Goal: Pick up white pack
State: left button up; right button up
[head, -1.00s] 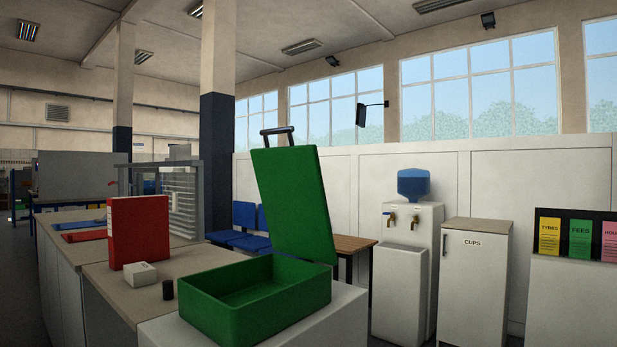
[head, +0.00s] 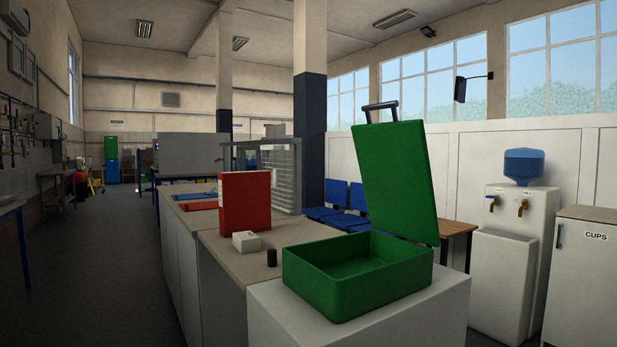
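A small white pack (head: 247,241), shaped like a little box, lies on the light counter top (head: 212,240) in the head view. It sits just in front of a red upright binder (head: 245,202) and to the left of a small dark cylinder (head: 272,258). Neither of my grippers is in view.
An open green case (head: 357,277) with its lid (head: 398,182) raised stands on a white cabinet at the counter's near end. A water dispenser (head: 514,255) and a cups cabinet (head: 583,282) stand on the right. The dark floor (head: 110,265) on the left is largely clear.

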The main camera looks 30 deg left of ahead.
aim_at(246, 242)
jog(key=u, duration=1.4)
jog(key=i+j+z, duration=0.1)
jog(key=z, duration=0.5)
jog(key=i+j+z, duration=0.4)
jog(key=j, duration=0.15)
jog(key=j+z, duration=0.2)
jog(key=i+j+z, duration=0.2)
jog(key=j, duration=0.25)
jog(key=k, duration=0.1)
